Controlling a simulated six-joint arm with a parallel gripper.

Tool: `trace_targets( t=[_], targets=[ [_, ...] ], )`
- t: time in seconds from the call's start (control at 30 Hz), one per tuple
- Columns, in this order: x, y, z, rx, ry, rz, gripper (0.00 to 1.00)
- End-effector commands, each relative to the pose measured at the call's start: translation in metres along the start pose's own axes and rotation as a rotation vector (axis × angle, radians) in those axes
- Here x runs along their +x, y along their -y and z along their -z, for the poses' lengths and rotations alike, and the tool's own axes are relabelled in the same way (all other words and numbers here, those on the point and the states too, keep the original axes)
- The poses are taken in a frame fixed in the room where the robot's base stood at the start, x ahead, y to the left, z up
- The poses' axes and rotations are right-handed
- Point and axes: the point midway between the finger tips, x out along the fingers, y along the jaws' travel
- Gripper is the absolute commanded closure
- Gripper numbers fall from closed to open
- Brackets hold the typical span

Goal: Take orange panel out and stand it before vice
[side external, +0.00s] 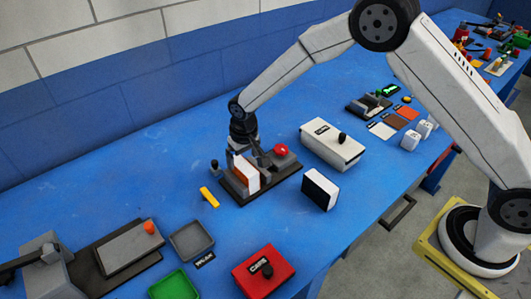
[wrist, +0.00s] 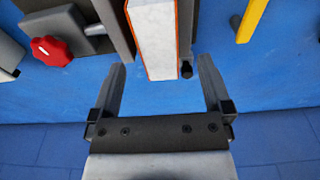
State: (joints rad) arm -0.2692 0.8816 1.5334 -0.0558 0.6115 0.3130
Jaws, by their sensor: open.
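The orange panel (side external: 239,180) is a white block with orange faces, standing upright in the dark grey vice (side external: 268,187), which has a red knob (side external: 281,150). In the wrist view the panel (wrist: 154,42) shows as a white edge with thin orange sides, next to a grey vice jaw (wrist: 108,18); the red knob (wrist: 50,51) is at left. My gripper (side external: 244,147) is over the panel. In the wrist view my gripper (wrist: 161,62) is open, with one finger on each side of the panel's near end and clear gaps between. Whether the vice grips the panel is hard to tell.
A yellow bar (side external: 209,197) lies left of the vice. A black-and-white block (side external: 320,189) and a white box (side external: 332,146) stand to its right. A red box (side external: 264,270), grey tray (side external: 191,240) and green tray (side external: 174,286) are in front.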

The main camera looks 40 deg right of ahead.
Motion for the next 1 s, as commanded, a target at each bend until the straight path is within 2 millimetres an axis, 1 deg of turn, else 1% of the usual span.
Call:
trace_targets(
  t=[0.2,0.4,0.97,1.0],
  targets=[
    [0.024,-0.001,0.0,0.0,0.001,0.0,0.0],
    [0.039,-0.001,0.0,-0.001,-0.001,0.001,0.0],
    [0.04,-0.001,0.0,0.0,-0.001,0.002,0.0],
    [0.04,-0.001,0.0,0.0,-0.001,0.002,0.1]
  ],
)
